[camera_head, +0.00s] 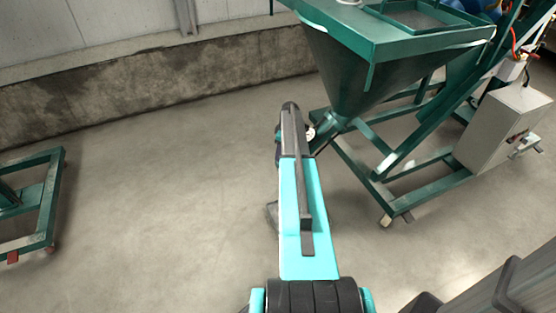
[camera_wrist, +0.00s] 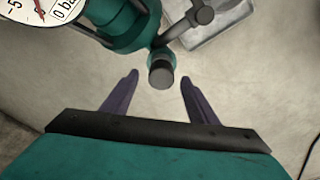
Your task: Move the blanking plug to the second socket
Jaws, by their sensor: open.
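My gripper (camera_wrist: 159,78) is open in the wrist view, its two dark purple fingers apart with nothing held between them. A short dark grey cylinder (camera_wrist: 161,74) with a round flat end shows between the fingertips, on the end of a green pipe fitting (camera_wrist: 128,28). It looks like the blanking plug, but I cannot tell for sure. The fingers appear clear of it on both sides. No second socket can be made out. In the head view my arm hides the gripper and the plug.
A pressure gauge (camera_wrist: 40,14) sits beside the fitting. A dark rod with a rounded knob (camera_wrist: 205,15) branches off right, above a pale grey block (camera_wrist: 212,30). In the head view, a green hopper (camera_head: 360,80) stands on a wheeled frame.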

